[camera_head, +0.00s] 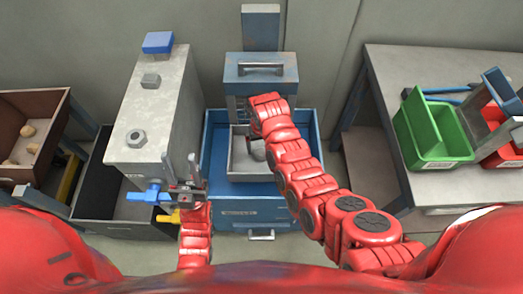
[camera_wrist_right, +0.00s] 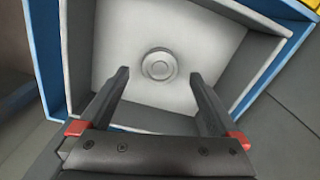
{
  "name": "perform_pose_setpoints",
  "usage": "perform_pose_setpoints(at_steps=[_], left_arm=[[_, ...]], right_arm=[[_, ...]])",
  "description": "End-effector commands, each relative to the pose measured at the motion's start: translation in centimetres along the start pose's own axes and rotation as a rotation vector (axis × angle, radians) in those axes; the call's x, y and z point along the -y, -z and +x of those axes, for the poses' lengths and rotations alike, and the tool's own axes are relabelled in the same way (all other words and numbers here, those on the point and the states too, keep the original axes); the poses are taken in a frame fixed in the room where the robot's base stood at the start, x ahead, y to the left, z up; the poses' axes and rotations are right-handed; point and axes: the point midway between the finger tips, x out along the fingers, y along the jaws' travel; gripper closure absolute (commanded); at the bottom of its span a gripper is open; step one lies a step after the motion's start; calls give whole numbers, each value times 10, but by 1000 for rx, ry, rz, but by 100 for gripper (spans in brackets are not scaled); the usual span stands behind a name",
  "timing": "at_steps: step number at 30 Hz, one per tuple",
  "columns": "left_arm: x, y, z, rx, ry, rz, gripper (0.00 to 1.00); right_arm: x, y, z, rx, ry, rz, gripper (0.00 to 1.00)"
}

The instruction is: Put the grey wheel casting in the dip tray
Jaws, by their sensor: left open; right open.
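The grey wheel casting (camera_wrist_right: 159,65), a small round disc with a raised rim, lies flat on the floor of a light grey square tray (camera_wrist_right: 215,28), which I take for the dip tray. My right gripper (camera_wrist_right: 160,76) is open above the tray, its fingers apart and empty, with the casting showing between and beyond the tips. In the head view the tray (camera_head: 236,170) sits inside a blue bin, and my right arm hides part of it and the right fingers. My left gripper (camera_head: 180,163) is open beside the pale block, near a blue handle (camera_head: 150,193).
The blue bin (camera_head: 215,190) surrounds the tray, with a blue-grey cabinet (camera_head: 260,70) behind. The pale block (camera_head: 165,100) carries hex nuts and a blue cap. A brown box (camera_head: 40,110) stands at left. A green bin (camera_head: 435,135) stands on the right bench. A yellow handle (camera_head: 168,216) is near my left gripper.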

Motion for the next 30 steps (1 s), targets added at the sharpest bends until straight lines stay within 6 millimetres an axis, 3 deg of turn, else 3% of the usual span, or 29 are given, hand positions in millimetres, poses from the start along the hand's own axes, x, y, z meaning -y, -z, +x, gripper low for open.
perform_pose_setpoints(at_steps=[13, 30], left_arm=[[0, -2, -9, 0, 0, 0, 50], [0, -2, -10, 0, 0, 0, 50]], right_arm=[[1, 0, -70, -2, 1, 0, 3], [0, -1, -77, 1, 2, 0, 3]])
